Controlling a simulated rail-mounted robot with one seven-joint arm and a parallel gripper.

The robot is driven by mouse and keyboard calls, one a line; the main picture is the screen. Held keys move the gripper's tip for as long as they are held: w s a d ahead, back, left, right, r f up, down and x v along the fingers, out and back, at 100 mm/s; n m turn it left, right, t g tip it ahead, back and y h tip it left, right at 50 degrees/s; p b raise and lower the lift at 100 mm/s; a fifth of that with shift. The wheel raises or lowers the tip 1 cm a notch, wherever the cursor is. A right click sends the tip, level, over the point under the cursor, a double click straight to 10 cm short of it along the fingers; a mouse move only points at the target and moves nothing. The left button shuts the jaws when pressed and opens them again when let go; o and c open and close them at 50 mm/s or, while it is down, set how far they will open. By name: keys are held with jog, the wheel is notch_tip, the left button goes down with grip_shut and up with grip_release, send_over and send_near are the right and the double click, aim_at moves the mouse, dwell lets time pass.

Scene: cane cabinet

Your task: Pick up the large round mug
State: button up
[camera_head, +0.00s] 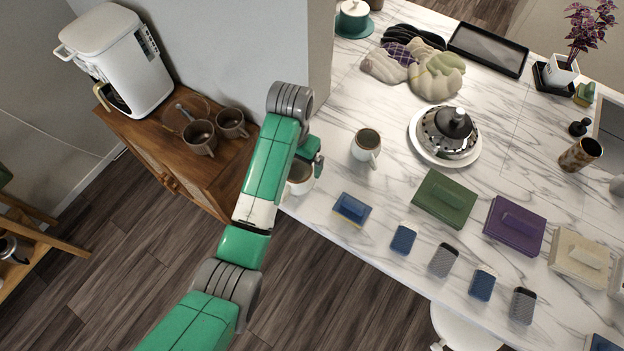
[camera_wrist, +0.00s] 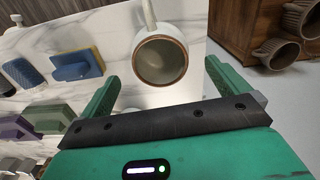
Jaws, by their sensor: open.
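A pale round mug (camera_head: 300,180) with a brownish rim stands at the left edge of the marble counter, partly hidden by my arm in the head view. In the wrist view, this mug (camera_wrist: 160,62) shows its open top, with its handle pointing away from my gripper. My gripper (camera_wrist: 161,78) is open and empty, one finger on each side of the mug in the picture. I cannot tell whether the fingertips are level with the mug or above it. In the head view, my gripper (camera_head: 312,160) is close to the mug. A similar white mug (camera_head: 366,146) stands to its right.
Two brown mugs (camera_head: 200,137) stand on the wooden cabinet (camera_head: 190,172) at left, beside a white coffee machine (camera_head: 120,62). A blue sponge-like block (camera_head: 352,210) lies near the counter's front edge. A covered dish (camera_head: 446,134) and green box (camera_head: 444,200) lie further right.

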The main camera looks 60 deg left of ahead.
aim_at(297, 175)
notch_tip(297, 175, down, 8)
jog(key=shift+d+r, duration=0.1)
dwell(0.4)
jog(key=shift+c, duration=0.4)
jog(key=c, duration=1.1)
